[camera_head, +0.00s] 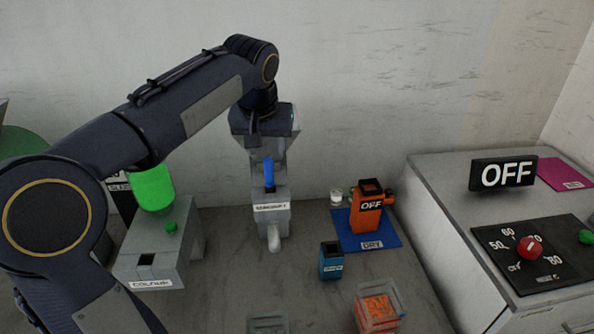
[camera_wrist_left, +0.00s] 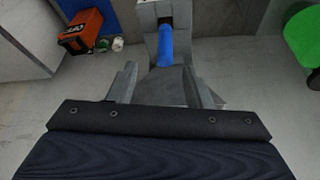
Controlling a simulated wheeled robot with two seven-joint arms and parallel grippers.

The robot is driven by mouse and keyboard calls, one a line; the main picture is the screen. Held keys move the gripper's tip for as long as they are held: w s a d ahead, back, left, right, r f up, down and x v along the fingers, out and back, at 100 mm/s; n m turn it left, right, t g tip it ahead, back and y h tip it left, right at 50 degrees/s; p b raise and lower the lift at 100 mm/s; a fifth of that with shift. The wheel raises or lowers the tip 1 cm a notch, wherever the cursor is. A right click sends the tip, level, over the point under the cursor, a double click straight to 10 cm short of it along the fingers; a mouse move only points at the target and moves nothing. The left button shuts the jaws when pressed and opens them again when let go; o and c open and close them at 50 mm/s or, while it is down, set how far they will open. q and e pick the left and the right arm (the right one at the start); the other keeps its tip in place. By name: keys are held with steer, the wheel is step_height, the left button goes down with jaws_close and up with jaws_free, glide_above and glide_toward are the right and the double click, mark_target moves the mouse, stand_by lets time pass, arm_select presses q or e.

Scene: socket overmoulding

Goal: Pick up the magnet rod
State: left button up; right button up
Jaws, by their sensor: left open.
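The blue rod (camera_head: 268,172), which I take to be the magnet rod, stands upright in a grey labelled holder (camera_head: 270,196) at the middle of the table. In the left wrist view the blue rod (camera_wrist_left: 166,46) shows just beyond the fingers, in front of the grey holder (camera_wrist_left: 146,18). My left gripper (camera_head: 270,148) points down above and behind the rod. In the left wrist view my left gripper (camera_wrist_left: 166,78) is open, one finger to each side of the rod's line, and nothing is held. Whether the fingers touch the rod cannot be told. My right gripper is not in view.
A grey unit with a green tank (camera_head: 153,187) stands left of the holder. An orange machine marked OFF (camera_head: 367,210) stands on a blue mat (camera_head: 390,238) to the right. A small blue box (camera_head: 331,262) and clear orange box (camera_head: 377,307) sit in front. A control cabinet (camera_head: 440,190) is far right.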

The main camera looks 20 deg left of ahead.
mark_target(268, 159)
arm_select(q)
steer(key=x, duration=0.5)
steer(key=a+p+x, duration=0.1)
steer(key=x, duration=0.1)
steer(key=shift+w+f, duration=0.15)
steer(key=shift+w, duration=0.1)
steer(key=shift+c, duration=0.2)
jaws_close()
